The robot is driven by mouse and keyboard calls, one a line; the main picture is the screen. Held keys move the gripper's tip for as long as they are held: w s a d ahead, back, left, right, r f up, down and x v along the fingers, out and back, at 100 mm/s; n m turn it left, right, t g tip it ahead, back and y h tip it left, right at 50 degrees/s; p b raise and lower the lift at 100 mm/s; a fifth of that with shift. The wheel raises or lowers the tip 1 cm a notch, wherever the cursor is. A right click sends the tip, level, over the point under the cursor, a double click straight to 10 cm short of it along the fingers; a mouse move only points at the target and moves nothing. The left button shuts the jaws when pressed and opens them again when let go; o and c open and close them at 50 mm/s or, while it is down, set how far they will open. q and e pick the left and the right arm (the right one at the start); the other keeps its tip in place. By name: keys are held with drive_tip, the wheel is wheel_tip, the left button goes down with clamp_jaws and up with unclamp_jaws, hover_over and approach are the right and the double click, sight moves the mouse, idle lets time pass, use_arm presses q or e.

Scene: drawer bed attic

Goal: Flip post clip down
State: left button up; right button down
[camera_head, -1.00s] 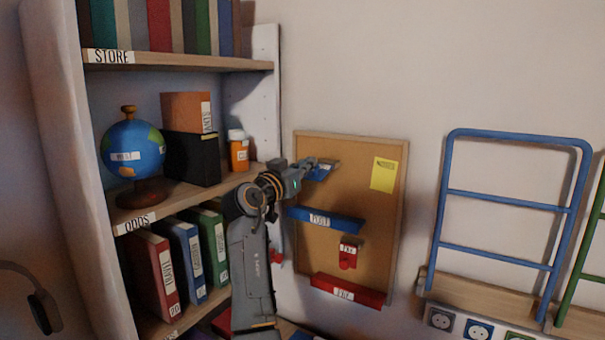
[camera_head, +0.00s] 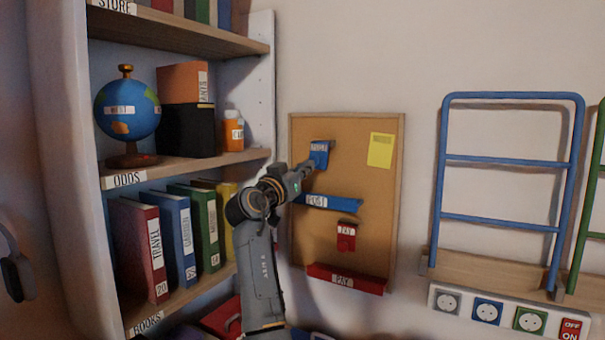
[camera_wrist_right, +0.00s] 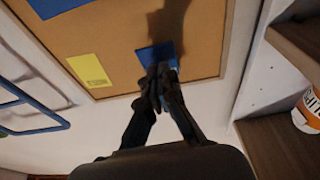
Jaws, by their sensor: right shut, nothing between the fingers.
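In the right wrist view the clip is a dark blue patch (camera_wrist_right: 150,53) near the board's edge. My right gripper (camera_head: 307,167) is shut and empty, its tips just at the clip's lower left. In the right wrist view the closed fingertips (camera_wrist_right: 161,72) overlap the clip, so I cannot tell whether they touch it. My left gripper is not in view.
Below the clip are a blue POST ledge (camera_head: 343,204), a red PAY clip (camera_head: 346,241) and a red PAY ledge (camera_head: 362,284). A yellow note (camera_head: 380,150) is at upper right.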

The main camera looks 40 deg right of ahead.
drive_tip(key=v, duration=1.2)
idle(0.6)
